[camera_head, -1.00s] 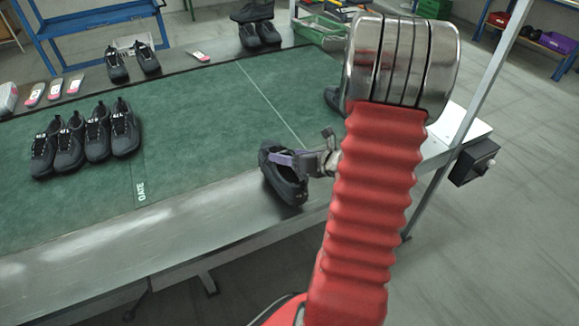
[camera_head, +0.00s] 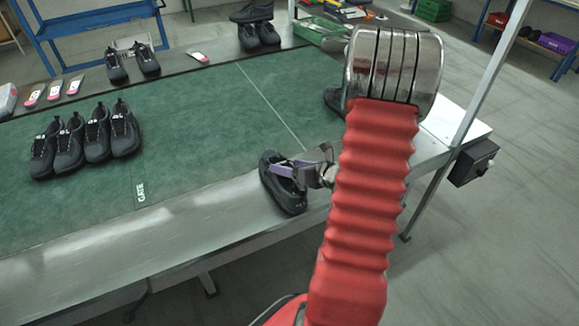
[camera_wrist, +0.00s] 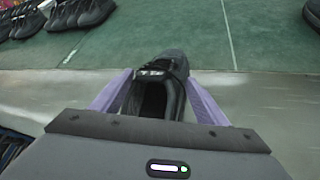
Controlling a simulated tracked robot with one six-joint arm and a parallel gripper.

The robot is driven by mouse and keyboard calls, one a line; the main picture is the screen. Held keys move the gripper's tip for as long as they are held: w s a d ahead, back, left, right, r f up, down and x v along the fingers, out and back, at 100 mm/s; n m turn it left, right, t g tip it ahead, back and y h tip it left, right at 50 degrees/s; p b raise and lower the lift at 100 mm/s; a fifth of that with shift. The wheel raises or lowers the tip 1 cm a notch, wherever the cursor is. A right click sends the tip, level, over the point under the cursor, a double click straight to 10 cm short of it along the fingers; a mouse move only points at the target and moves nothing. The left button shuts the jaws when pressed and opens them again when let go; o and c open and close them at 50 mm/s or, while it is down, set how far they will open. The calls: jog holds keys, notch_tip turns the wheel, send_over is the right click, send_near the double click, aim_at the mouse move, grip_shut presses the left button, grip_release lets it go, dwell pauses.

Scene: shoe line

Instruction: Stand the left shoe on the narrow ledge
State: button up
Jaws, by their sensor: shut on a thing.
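A black shoe (camera_head: 288,200) is between the purple fingers of my gripper (camera_head: 281,168), at the front of the table. In the wrist view the shoe (camera_wrist: 172,62) points away from me, its opening toward me, with one finger on each side. My gripper (camera_wrist: 158,82) is shut on it. The shoe looks upright, over the bare metal ledge (camera_head: 150,235) along the table's front edge. I cannot tell whether its sole touches the metal. My red arm does not cover the shoe.
The green mat (camera_head: 215,140) lies behind the ledge, with a row of black shoes (camera_head: 95,145) at left. Another dark shoe (camera_head: 334,99) is partly hidden by my arm. A metal post (camera_head: 490,75) stands at right. The ledge left of the shoe is clear.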

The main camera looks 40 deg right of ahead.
jog(key=o, duration=2)
jog(key=shift+f, duration=0.1)
jog(key=shift+o, duration=0.2)
jog(key=v, duration=1.2)
